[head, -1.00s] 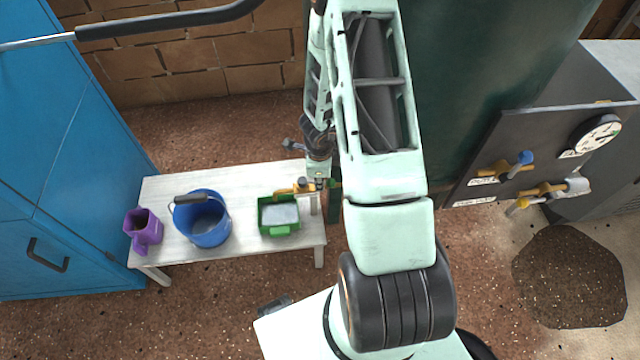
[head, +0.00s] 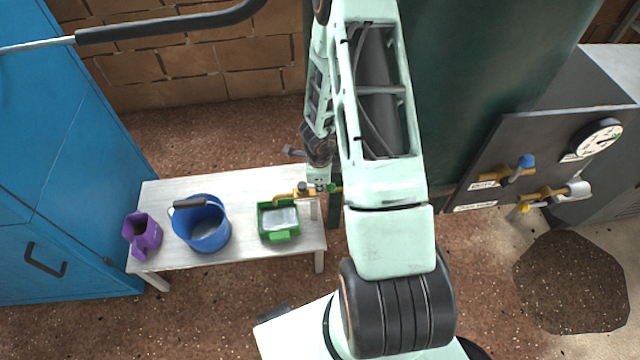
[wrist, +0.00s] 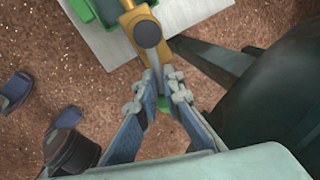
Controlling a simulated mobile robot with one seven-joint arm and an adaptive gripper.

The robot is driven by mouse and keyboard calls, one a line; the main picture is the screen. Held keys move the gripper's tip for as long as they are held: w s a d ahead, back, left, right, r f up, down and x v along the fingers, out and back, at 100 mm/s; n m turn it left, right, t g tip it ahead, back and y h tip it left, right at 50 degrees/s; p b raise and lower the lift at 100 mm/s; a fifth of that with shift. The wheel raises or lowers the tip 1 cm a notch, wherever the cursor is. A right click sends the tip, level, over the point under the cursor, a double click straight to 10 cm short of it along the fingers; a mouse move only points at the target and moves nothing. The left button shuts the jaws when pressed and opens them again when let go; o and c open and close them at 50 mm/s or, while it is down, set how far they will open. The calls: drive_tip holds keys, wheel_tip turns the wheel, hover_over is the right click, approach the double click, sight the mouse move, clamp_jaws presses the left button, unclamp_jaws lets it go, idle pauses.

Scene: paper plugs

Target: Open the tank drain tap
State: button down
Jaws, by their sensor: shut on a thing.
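The brass-coloured tank drain tap (head: 290,195) sticks out to the left over the green tray, low beside the dark green tank (head: 455,80). In the wrist view, its yellow body and grey round top (wrist: 148,32) lie just beyond my fingers. My gripper (wrist: 165,98) is shut on this handle, with one finger on each side. In the head view, my gripper (head: 319,184) is small at the tap, partly hidden by my own arm.
A white bench (head: 165,190) holds a purple jug (head: 145,236), a blue bucket (head: 208,235) and the green tray (head: 281,234). A blue cabinet (head: 45,170) stands left. A dark panel (head: 500,150) at right carries other taps and a gauge (head: 597,138).

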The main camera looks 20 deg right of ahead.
drive_tip(key=shift+w+d+n, duration=0.2)
drive_tip(key=shift+w+n, duration=0.35)
drive_tip(key=shift+n, duration=0.65)
drive_tip(key=c, duration=2)
unclamp_jaws()
drive_tip(key=shift+c, duration=0.2)
drive_tip(key=shift+r, duration=0.1)
wheel_tip(320, 180, up, 12)
drive_tip(key=s, duration=0.2)
drive_tip(key=shift+s+a+f, duration=0.15)
drive_tip(key=shift+a+f, duration=0.05)
drive_tip(key=shift+a, duration=0.1)
